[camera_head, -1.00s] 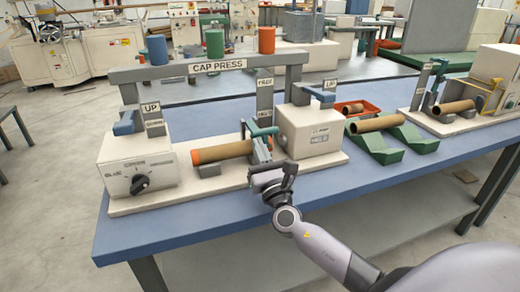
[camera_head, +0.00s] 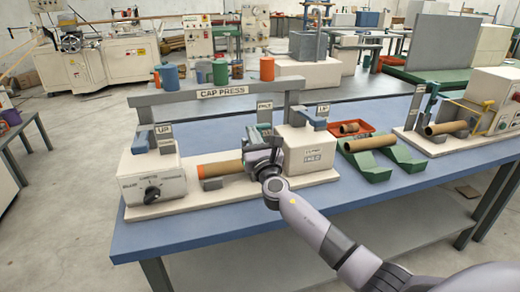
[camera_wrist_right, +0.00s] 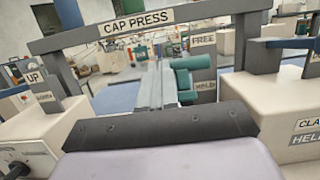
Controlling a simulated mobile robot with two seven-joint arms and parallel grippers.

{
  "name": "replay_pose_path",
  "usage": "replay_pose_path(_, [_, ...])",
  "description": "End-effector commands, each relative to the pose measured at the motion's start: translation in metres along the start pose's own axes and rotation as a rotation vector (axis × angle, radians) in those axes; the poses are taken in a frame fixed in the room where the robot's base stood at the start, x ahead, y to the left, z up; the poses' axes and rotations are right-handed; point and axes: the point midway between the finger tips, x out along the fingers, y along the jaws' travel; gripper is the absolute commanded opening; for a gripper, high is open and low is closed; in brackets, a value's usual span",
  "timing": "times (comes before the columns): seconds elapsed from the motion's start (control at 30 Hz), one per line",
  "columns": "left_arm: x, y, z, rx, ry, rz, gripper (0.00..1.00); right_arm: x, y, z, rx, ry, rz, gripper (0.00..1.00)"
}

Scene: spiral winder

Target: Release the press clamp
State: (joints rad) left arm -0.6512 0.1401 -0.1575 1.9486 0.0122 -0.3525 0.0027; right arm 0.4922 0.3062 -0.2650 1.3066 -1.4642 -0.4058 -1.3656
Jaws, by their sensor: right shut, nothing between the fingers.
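The cap press (camera_head: 222,92) stands on the blue bench. A brown tube (camera_head: 221,169) with an orange left end lies in it. The teal clamp lever (camera_head: 266,131) stands at the post marked FREE and HELD. In the right wrist view, the teal lever (camera_wrist_right: 188,78) is just right of my fingers, between those two labels. The sign on the right press box (camera_wrist_right: 307,138) reads HELD. My right gripper (camera_head: 259,146) is shut and empty, close beside the lever; I cannot tell whether they touch. It hides the tube's right end. My left gripper is not in view.
Blue handles marked UP stand on the left (camera_head: 164,134) and right (camera_head: 308,116) of the press. A dial (camera_head: 152,193) is on the left box. Green cradles (camera_head: 376,168) with a tube and an orange tray (camera_head: 362,129) lie to the right. The bench front is clear.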

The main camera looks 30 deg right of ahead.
Motion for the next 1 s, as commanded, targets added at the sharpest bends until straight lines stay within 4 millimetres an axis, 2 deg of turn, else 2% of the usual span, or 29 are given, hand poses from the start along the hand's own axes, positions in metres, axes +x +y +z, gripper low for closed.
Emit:
replay_pose_path(0.03, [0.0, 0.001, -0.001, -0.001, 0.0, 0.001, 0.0, 0.01, 0.002, 0.007, 0.002, -0.003, 0.0, 0.0])
replay_pose_path(0.2, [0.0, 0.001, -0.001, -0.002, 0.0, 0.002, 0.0, 0.036, 0.004, 0.02, 0.0, -0.004, 0.0, 0.0])
replay_pose_path(0.6, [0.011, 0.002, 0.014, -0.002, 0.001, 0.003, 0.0, 0.086, 0.004, 0.036, 0.0, -0.002, -0.001, 0.0])
replay_pose_path(0.73, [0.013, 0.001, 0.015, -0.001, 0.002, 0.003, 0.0, 0.097, 0.004, 0.038, -0.001, 0.0, 0.0, 0.0])
replay_pose_path(1.0, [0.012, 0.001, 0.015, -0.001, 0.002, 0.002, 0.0, 0.1, 0.005, 0.038, 0.001, 0.001, 0.001, 0.0])
